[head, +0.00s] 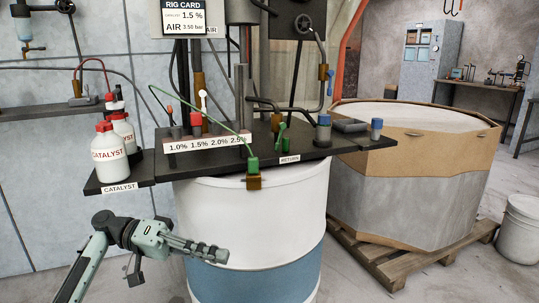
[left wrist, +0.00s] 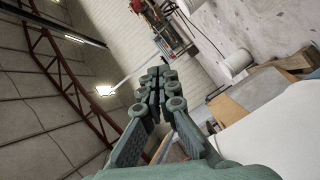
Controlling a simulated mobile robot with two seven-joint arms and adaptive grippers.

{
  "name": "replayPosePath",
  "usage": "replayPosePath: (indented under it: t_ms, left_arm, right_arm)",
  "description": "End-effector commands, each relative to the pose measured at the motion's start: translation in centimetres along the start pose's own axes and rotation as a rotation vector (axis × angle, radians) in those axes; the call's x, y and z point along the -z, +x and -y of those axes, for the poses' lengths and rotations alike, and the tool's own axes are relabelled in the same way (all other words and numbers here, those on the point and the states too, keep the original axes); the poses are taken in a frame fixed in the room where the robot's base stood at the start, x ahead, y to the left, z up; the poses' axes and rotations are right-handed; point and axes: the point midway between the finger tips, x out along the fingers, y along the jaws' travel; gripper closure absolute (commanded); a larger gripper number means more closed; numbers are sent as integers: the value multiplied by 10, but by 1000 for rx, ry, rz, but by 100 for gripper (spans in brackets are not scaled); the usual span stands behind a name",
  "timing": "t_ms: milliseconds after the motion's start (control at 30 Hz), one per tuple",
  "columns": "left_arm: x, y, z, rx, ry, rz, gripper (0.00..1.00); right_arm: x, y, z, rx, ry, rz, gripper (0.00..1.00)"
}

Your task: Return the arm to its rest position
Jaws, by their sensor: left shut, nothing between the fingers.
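My left gripper (head: 222,254) is at the lower left of the head view, in front of the white and blue drum (head: 250,215) and below the black top plate. Its fingers are together and hold nothing. The left wrist view also shows the closed fingers (left wrist: 162,78), pointing away from the camera with only background beyond them. My left forearm comes in from the lower left corner of the head view. My right gripper is in neither view.
White catalyst bottles (head: 108,152) stand on a black shelf (head: 120,184) above my left gripper. A large octagonal container (head: 400,200) sits on a wooden pallet (head: 385,262) to the right. A white bucket (head: 520,232) stands at the right edge. Floor left of my arm looks clear.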

Motion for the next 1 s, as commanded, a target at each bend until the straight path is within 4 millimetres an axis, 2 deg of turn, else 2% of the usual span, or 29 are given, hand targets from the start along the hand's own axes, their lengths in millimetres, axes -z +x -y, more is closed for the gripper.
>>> replayPosePath:
  t_ms: [67,167,200,267,300,400,500,567,700,833,867,900,1000]
  left_arm:
    - [10,-4,41,173,-39,-47,100]
    - [25,-25,103,448,-73,-126,100]
    - [31,-39,127,568,-78,-160,100]
    - [39,-67,160,749,-74,-209,100]
    - [44,-89,179,868,-64,-242,100]
    - [56,-148,211,1150,-12,-312,100]
    - [68,-202,223,1384,62,-363,100]
    - [74,-229,223,1502,111,-384,100]
    - [89,-283,212,1735,234,-413,100]
    - [104,-321,193,1920,362,-421,100]
    - [97,-320,198,1934,369,-407,100]
    - [80,-311,213,1918,344,-382,100]
    - [47,-294,239,1899,310,-336,100]
  right_arm:
    - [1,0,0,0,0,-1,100]
    - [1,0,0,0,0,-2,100]
    - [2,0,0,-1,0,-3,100]
    - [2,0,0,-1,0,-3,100]
    - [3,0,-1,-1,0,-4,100]
    - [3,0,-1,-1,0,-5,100]
    - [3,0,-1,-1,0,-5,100]
    - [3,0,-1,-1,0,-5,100]
    - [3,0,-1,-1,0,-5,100]
    - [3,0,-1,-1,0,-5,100]
    - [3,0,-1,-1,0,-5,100]
    - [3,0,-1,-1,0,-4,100]
    - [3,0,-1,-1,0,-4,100]
